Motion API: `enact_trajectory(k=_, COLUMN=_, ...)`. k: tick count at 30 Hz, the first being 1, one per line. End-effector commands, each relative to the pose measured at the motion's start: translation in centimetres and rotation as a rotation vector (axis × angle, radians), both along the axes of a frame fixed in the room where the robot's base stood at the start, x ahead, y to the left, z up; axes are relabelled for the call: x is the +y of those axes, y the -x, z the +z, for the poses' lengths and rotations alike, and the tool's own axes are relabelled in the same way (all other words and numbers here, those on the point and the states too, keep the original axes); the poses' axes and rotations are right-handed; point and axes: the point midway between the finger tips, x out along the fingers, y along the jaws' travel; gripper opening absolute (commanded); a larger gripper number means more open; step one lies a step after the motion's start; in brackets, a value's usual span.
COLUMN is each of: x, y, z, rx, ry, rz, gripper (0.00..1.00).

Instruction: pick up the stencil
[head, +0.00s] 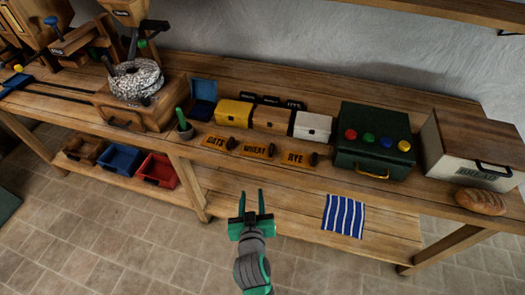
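Three flat orange plates with dark lettering and dark knobs lie in a row along the bench's front: OATS (214,142), WHEAT (256,150) and RYE (294,158). They look like stencils; which one is meant I cannot tell. My gripper (252,194) is in front of the bench, in the picture below the WHEAT plate. Its two fingers are apart with nothing between them, and it touches none of the plates.
Behind the plates stand yellow (233,113), wooden (272,119) and white (312,127) boxes. A bread box (474,150) and loaf (481,200) are farther right. A striped cloth (343,216) lies on the lower shelf.

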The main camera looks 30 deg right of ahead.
Motion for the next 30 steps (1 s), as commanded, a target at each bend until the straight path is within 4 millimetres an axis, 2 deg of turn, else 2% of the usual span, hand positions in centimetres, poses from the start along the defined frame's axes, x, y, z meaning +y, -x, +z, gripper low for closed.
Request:
enact_trajectory(k=1, x=-1.5, y=-1.2, z=1.2, rx=-0.010, ry=-0.008, rz=-0.043, gripper=0.34)
enact_trajectory(k=6, x=-5.6, y=-3.2, z=3.8, rx=-0.020, ry=-0.056, rz=-0.179, gripper=0.34)
enact_trajectory(k=13, x=-8.5, y=-4.2, z=5.9, rx=-0.030, ry=-0.105, rz=-0.285, gripper=0.34)
enact_trajectory(k=17, x=-9.7, y=-4.5, z=6.0, rx=-0.029, ry=-0.115, rz=-0.310, gripper=0.34)
enact_trajectory(k=24, x=-12.1, y=-6.7, z=4.7, rx=-0.029, ry=-0.114, rz=-0.312, gripper=0.34)
enact_trajectory(k=30, x=-12.8, y=-7.9, z=4.1, rx=-0.030, ry=-0.115, rz=-0.305, gripper=0.34)
